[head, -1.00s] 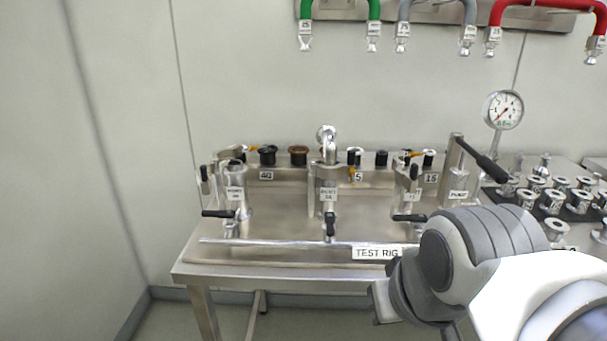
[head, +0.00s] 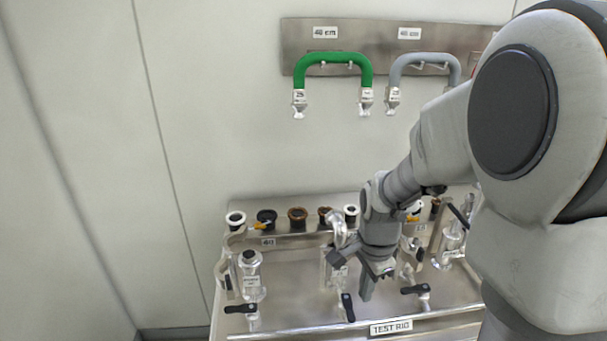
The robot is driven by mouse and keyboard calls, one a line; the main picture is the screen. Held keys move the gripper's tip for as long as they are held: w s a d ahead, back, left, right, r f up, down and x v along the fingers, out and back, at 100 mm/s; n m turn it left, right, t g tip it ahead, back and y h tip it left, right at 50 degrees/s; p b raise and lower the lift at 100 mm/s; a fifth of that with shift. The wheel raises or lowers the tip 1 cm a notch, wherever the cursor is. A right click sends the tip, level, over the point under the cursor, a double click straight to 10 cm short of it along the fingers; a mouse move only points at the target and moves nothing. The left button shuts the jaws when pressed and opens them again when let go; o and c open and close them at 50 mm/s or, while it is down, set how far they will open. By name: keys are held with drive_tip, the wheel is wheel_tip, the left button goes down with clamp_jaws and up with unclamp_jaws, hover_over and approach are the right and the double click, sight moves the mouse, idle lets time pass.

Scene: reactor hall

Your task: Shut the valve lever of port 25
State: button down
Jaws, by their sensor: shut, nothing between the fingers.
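The test rig (head: 300,315) has three valve ports in a row, each with a black lever at its front. The left lever (head: 240,308) and the right lever (head: 414,289) lie crosswise, pointing left. The middle lever (head: 348,307) points up and down in the picture, along its pipe. The small port labels are too blurred to tell which is port 25. My gripper (head: 367,288) is shut and empty, fingers pointing down, above the rig between the middle and right levers, nearer the middle one. Its wrist partly hides the middle port and the shelf behind.
Several black, brown and white-topped fittings (head: 297,216) stand on the rear shelf. Green (head: 335,57) and grey (head: 425,58) hoses hang on the wall rack above. A bent metal pipe (head: 338,229) rises at the middle port. My arm hides the right side.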

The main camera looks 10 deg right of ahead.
sight(355, 318)
drive_tip(key=f+m+b, duration=0.1)
drive_tip(key=f, duration=0.2)
drive_tip(key=f+b, duration=0.1)
drive_tip(key=f, duration=0.2)
drive_tip(key=w+d+f+m+b, duration=0.1)
drive_tip(key=f+b, duration=0.1)
drive_tip(key=f, duration=0.1)
drive_tip(key=shift+m+g, duration=0.3)
drive_tip(key=shift+g, duration=0.1)
drive_tip(key=shift+s+a+r, duration=0.1)
drive_tip(key=shift+s+a, duration=0.1)
drive_tip(key=shift+a, duration=0.35)
drive_tip(key=shift+s+a+r, duration=0.1)
drive_tip(key=shift+s+a, duration=0.05)
drive_tip(key=shift+a, duration=0.35)
drive_tip(key=shift+w+a, duration=0.15)
drive_tip(key=shift+a, duration=1.25)
drive_tip(key=shift+w+a+f, duration=0.1)
drive_tip(key=shift+w+a, duration=0.25)
drive_tip(key=shift+a, duration=0.35)
drive_tip(key=shift+w+a+b, duration=0.3)
drive_tip(key=shift+w+a, duration=0.55)
drive_tip(key=shift+w, duration=0.2)
drive_tip(key=shift+s+d, duration=0.3)
drive_tip(key=shift+s, duration=0.2)
wheel_tip(355, 318, up, 7)
drive_tip(key=p, duration=0.5)
